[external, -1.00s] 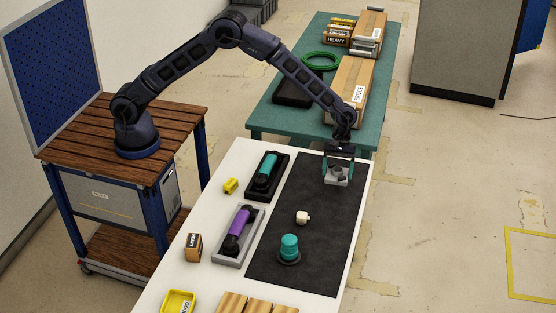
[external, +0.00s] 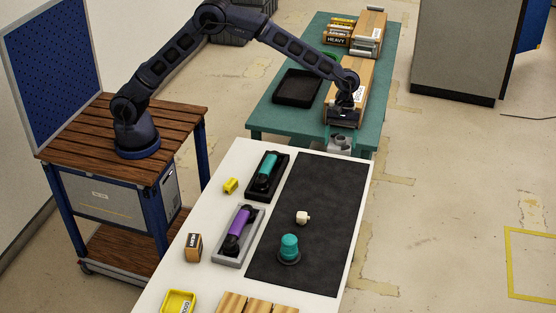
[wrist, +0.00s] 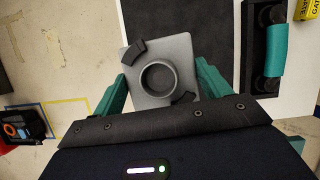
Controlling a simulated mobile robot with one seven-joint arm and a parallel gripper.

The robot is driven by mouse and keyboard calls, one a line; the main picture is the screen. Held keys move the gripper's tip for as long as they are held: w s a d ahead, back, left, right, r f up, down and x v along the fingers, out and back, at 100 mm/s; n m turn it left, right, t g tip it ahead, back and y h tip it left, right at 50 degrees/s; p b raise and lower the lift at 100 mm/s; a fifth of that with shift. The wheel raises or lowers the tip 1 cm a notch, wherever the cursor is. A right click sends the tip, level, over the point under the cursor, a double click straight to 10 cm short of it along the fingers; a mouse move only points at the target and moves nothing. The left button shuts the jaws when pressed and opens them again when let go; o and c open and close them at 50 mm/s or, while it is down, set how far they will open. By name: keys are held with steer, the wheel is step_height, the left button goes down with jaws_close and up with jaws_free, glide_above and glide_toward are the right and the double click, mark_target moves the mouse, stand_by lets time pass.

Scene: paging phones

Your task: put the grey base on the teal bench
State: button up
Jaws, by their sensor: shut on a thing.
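My gripper (external: 341,136) is shut on the grey base (external: 340,146), a square grey block with a round dark socket on top. It hangs in the air near the front end of the teal bench (external: 283,121), by the gap between bench and white table. In the wrist view the grey base (wrist: 179,52) sits between the teal fingers of my gripper (wrist: 160,80), its ring-shaped socket and two dark corner pieces facing the camera. My arm hides part of the bench's right side.
A black tray (external: 297,87) and cardboard boxes (external: 368,32) stand on the bench; its front left is clear.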

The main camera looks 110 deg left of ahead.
steer(key=s+a+n+t, duration=0.1)
steer(key=s+a+n, duration=0.3)
steer(key=a, duration=0.9)
steer(key=n+t+y, duration=0.3)
steer(key=n, duration=0.6)
glide_above(273, 117)
steer(key=s, duration=0.1)
steer(key=f, duration=2)
steer(key=shift+s+a, duration=0.1)
steer(key=shift+a, duration=0.1)
steer(key=shift+f, duration=0.1)
steer(key=o, duration=1.2)
steer(key=shift+f, duration=0.1)
steer(key=v, duration=1.2)
